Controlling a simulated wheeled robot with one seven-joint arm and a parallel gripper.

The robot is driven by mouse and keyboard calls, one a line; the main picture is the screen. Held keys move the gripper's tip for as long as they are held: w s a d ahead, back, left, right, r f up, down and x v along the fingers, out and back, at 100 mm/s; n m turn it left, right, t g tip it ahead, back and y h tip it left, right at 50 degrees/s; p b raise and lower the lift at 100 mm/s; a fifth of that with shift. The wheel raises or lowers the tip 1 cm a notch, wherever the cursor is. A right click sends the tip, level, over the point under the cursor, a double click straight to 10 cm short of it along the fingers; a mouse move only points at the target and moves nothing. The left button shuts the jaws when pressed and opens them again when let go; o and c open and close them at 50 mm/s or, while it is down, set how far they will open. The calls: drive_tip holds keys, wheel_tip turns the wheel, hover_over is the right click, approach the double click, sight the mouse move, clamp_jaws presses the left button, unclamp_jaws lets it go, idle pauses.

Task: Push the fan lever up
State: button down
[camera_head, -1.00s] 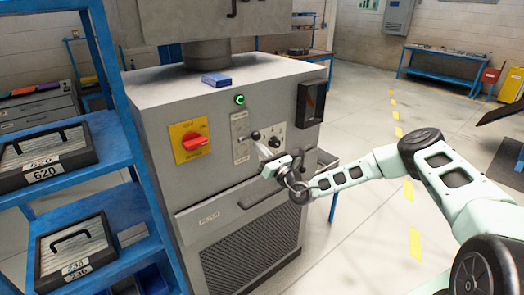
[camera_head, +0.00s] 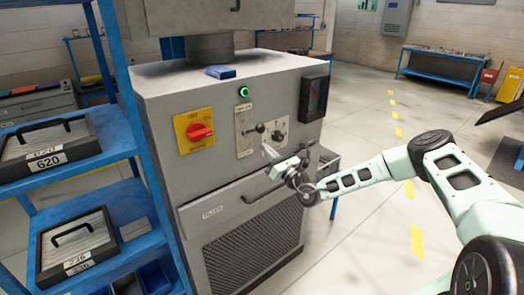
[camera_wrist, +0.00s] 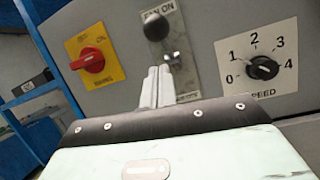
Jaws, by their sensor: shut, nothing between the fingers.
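The fan lever (camera_head: 260,128) has a dark ball knob and sticks out from a metal plate (camera_head: 243,118) on the front of the grey cabinet. In the wrist view its ball knob (camera_wrist: 157,25) is at the top middle, near the "FAN ON" lettering. My gripper (camera_head: 268,150) is shut and empty, just below and slightly right of the knob in the head view. In the wrist view its fingertips (camera_wrist: 157,70) point at the plate, below the knob, with a small visible gap. The lever's shaft is mostly hidden, and its exact angle is hard to tell.
A red rotary switch on a yellow plate (camera_head: 199,132) is left of the lever. A speed dial (camera_head: 278,135) is right of it. A black box (camera_head: 314,98) is further right. A blue shelf rack (camera_head: 120,85) stands close at left. Open floor lies right.

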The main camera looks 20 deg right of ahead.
drive_tip(key=s+d+r+b, duration=0.2)
drive_tip(key=s, duration=0.5)
drive_tip(key=shift+d+r, duration=0.3)
drive_tip(key=shift+r, duration=0.1)
drive_tip(key=shift+w, duration=0.1)
